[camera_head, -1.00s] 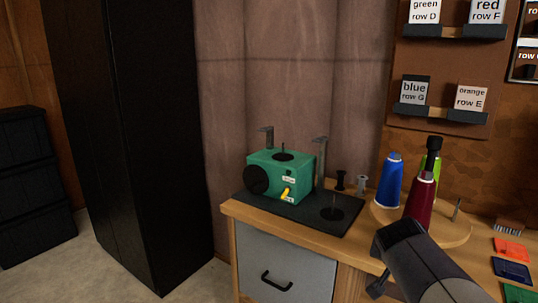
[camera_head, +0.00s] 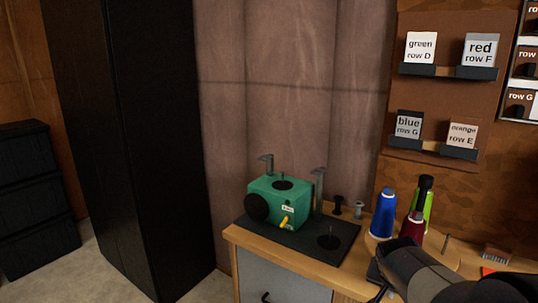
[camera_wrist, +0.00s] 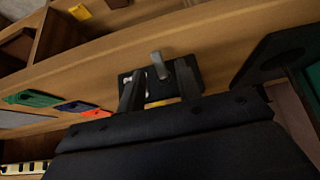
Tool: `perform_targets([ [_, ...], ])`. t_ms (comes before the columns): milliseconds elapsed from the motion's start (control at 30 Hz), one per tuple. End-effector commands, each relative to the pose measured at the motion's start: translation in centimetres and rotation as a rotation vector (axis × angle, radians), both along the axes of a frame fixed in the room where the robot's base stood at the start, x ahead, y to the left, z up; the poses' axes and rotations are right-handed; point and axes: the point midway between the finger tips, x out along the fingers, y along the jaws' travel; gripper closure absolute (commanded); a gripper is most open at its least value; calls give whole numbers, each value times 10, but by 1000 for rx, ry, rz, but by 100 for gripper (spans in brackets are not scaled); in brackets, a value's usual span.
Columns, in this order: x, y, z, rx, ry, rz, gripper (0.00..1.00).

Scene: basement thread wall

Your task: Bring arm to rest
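My gripper (camera_wrist: 158,88) reaches forward in the wrist view, its two dark fingers apart with a gap between them. Nothing is clearly held. Beyond the fingertips lies a small dark plate with grey metal pieces on the wooden bench edge; I cannot tell what it is. In the head view my dark arm comes in from the lower right, over the bench (camera_head: 300,272), in front of the spools. The fingers are hard to make out there.
A green machine (camera_head: 282,203) stands on a dark mat. Blue (camera_head: 383,214), dark red (camera_head: 412,228) and green (camera_head: 427,210) thread cones stand close to my arm. Labelled shelves (camera_head: 449,72) hang on the wall. A tall black cabinet (camera_head: 150,140) is at left, with open floor in front.

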Motion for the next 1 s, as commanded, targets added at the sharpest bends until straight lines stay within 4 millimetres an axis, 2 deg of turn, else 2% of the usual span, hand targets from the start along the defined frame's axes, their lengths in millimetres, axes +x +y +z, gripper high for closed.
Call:
perform_targets([
  [33,0,-1,6,8,12,-1,67],
  [333,2,-2,9,52,78,-1,67],
  [1000,4,-3,7,100,148,0,67],
])
